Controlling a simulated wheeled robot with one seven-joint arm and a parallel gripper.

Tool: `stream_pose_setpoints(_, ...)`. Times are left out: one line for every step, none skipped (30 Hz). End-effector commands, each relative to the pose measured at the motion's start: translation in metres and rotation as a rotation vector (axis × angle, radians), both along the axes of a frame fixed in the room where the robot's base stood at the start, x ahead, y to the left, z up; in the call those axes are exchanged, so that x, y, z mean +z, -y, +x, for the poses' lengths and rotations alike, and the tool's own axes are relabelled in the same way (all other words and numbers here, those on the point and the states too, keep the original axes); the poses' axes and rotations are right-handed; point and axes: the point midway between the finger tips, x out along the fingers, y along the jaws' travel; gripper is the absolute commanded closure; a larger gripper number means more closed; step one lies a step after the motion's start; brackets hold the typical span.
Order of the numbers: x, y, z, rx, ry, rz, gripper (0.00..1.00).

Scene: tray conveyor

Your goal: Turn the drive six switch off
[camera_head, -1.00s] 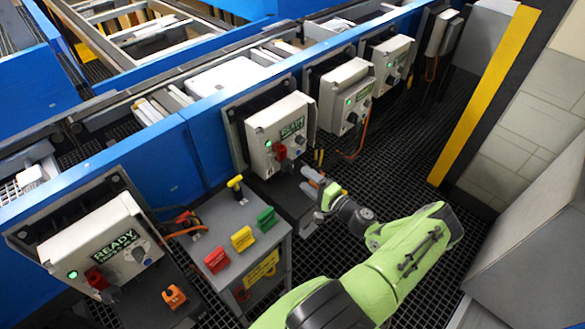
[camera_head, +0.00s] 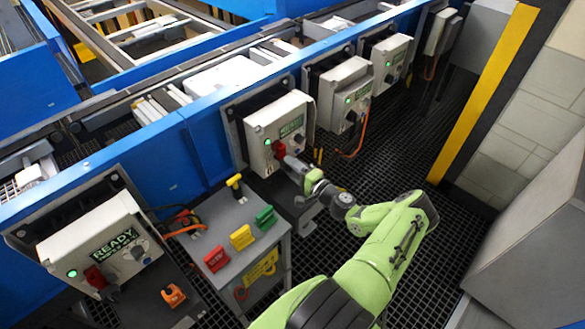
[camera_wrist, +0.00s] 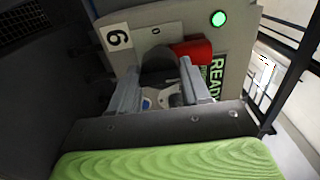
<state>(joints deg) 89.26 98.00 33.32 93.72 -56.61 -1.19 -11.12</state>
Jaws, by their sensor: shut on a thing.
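The drive six box (camera_head: 262,165) is a pale box on the blue conveyor frame. In the wrist view the red part (camera_wrist: 200,50) extends right from behind the fingers. My gripper (camera_head: 284,158) is at this switch, one finger on each side in the wrist view (camera_wrist: 157,78), shut on the handle. The fingers hide part of the handle, so its exact angle is unclear.
A grey cart (camera_head: 208,222) with red, yellow and green tags stands left of my arm. Similar boxes stand at the left (camera_head: 68,245) and farther right (camera_head: 332,110). An orange cable (camera_head: 362,140) hangs nearby. Dark grating floor (camera_head: 420,155) is open to the right.

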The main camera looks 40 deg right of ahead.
Motion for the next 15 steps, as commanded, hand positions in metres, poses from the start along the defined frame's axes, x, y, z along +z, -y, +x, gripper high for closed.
stream_pose_setpoints(-0.0006,-0.0001,-0.0003,0.0,-0.002,0.0,0.83)
stream_pose_setpoints(-0.0006,-0.0001,-0.0003,0.0,-0.002,0.0,0.83)
stream_pose_setpoints(-0.0007,-0.0001,-0.0003,0.0,-0.002,-0.002,0.83)
stream_pose_setpoints(-0.0008,-0.0001,-0.0003,0.0,-0.002,-0.004,0.83)
stream_pose_setpoints(-0.0009,-0.0001,-0.0004,0.0,-0.002,-0.007,0.83)
stream_pose_setpoints(-0.0011,-0.0001,-0.0004,0.001,-0.002,-0.013,0.83)
stream_pose_setpoints(-0.0012,-0.0001,-0.0004,0.001,-0.001,-0.019,0.83)
stream_pose_setpoints(-0.0014,-0.0001,-0.0004,0.001,-0.001,-0.026,0.83)
stream_pose_setpoints(-0.0015,-0.0001,-0.0004,0.0,-0.001,-0.039,0.83)
stream_pose_setpoints(-0.0016,0.0,-0.0004,0.0,-0.001,-0.051,0.83)
stream_pose_setpoints(-0.0016,0.0,-0.0004,0.0,0.0,-0.063,0.83)
stream_pose_setpoints(-0.0018,0.0001,-0.0004,0.0,0.0,-0.084,0.83)
stream_pose_setpoints(-0.002,0.0,-0.0004,0.0,0.0,-0.101,0.83)
stream_pose_setpoints(-0.0023,0.0,-0.0004,0.001,0.0,-0.121,0.83)
stream_pose_setpoints(-0.0024,-0.0003,-0.0003,0.002,0.001,-0.148,0.83)
